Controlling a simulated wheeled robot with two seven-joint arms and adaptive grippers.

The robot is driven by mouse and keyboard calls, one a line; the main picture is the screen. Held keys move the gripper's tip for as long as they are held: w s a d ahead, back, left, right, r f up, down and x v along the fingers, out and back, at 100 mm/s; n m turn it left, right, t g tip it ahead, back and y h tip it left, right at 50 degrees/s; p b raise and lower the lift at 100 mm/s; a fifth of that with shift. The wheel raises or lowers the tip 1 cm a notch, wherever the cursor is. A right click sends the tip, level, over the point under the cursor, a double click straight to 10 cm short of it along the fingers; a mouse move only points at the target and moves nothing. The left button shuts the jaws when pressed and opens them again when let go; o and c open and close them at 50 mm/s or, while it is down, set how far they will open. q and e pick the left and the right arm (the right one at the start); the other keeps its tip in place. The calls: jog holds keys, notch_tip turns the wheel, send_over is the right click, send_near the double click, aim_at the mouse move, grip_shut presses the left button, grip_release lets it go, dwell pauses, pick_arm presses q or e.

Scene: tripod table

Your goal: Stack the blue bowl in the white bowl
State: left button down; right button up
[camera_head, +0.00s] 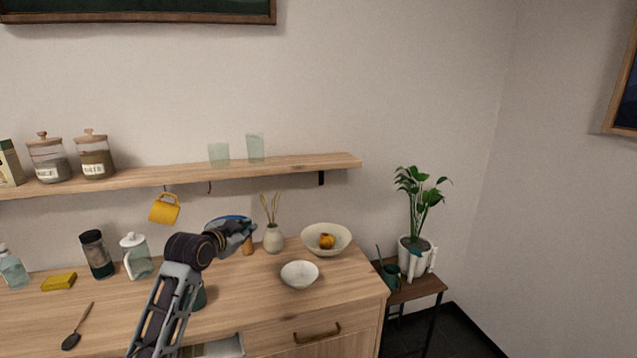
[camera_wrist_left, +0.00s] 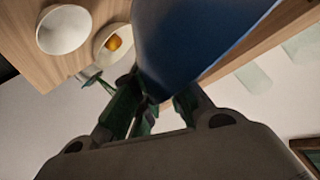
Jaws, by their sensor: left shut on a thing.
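The blue bowl (camera_head: 222,219) is mostly hidden behind my left arm in the head view. In the left wrist view the blue bowl (camera_wrist_left: 195,40) fills the upper middle, close to the camera. My left gripper (camera_head: 243,233) is shut on it and holds it above the counter; the fingers (camera_wrist_left: 155,103) show at the bowl's edge in the wrist view. The white bowl (camera_head: 299,275) stands upright and empty on the counter, to the right of the gripper; it also shows in the wrist view (camera_wrist_left: 64,30). My right gripper is in neither view.
A larger cream bowl (camera_head: 340,234) with orange fruit (camera_head: 327,241) stands behind the white bowl. A vase with sticks (camera_head: 273,239) stands left of it. A shelf (camera_head: 290,164) with a hanging yellow mug (camera_head: 164,210) runs above. The counter's right edge lies beyond the white bowl.

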pick_arm(q)
jog(key=s+n+y, duration=0.1)
jog(key=s, duration=0.5)
jog(key=s+f+n+y, duration=0.1)
jog(key=s+f, duration=0.7)
jog(key=f, duration=0.5)
jog(key=s+f+y, duration=0.1)
jog(key=s+f, duration=0.8)
jog(key=f, duration=0.4)
jog(key=shift+s+a+n, duration=0.2)
jog(key=shift+a+n, duration=0.1)
jog(key=shift+n, duration=0.1)
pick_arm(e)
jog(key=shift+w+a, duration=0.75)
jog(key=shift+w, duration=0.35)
